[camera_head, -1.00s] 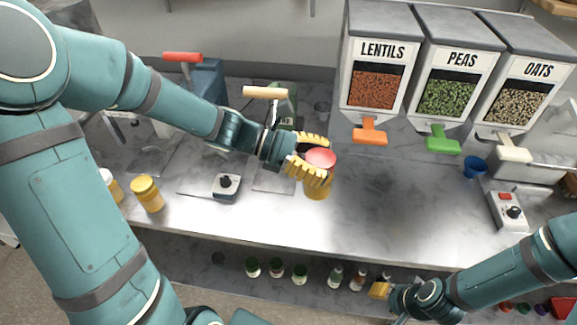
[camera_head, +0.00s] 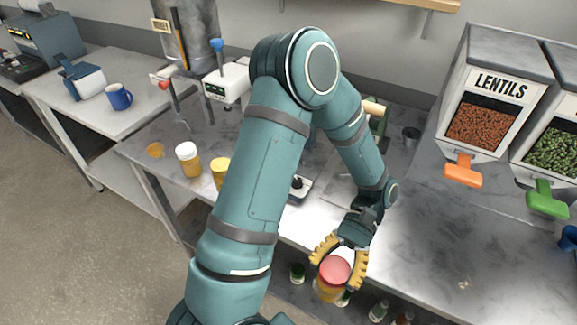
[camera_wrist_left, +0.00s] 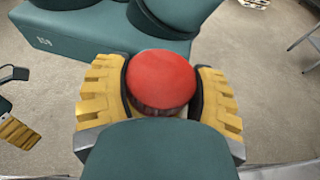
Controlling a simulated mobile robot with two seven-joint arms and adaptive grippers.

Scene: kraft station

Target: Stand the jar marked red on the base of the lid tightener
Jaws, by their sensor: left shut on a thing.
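The jar marked red (camera_head: 333,275) has a red lid and a yellow body. My left gripper (camera_head: 338,264) is shut around it, and the jar hangs upright or nearly so at the counter's front edge. In the left wrist view the red lid (camera_wrist_left: 161,80) sits between the two yellow fingers; the body is mostly hidden. A white device with a blue knob (camera_head: 228,80) stands at the back left, apart from the jar; it may be the lid tightener, and its base is partly hidden by my arm. A yellow finger, probably of my right gripper (camera_wrist_left: 18,133), shows at the left wrist view's edge.
A white-lidded jar (camera_head: 187,158), a yellow-lidded jar (camera_head: 219,172) and an orange ring (camera_head: 155,150) are on the counter at left. A black-knobbed device (camera_head: 298,187) is behind my arm. Dispensers (camera_head: 487,110) stand at right.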

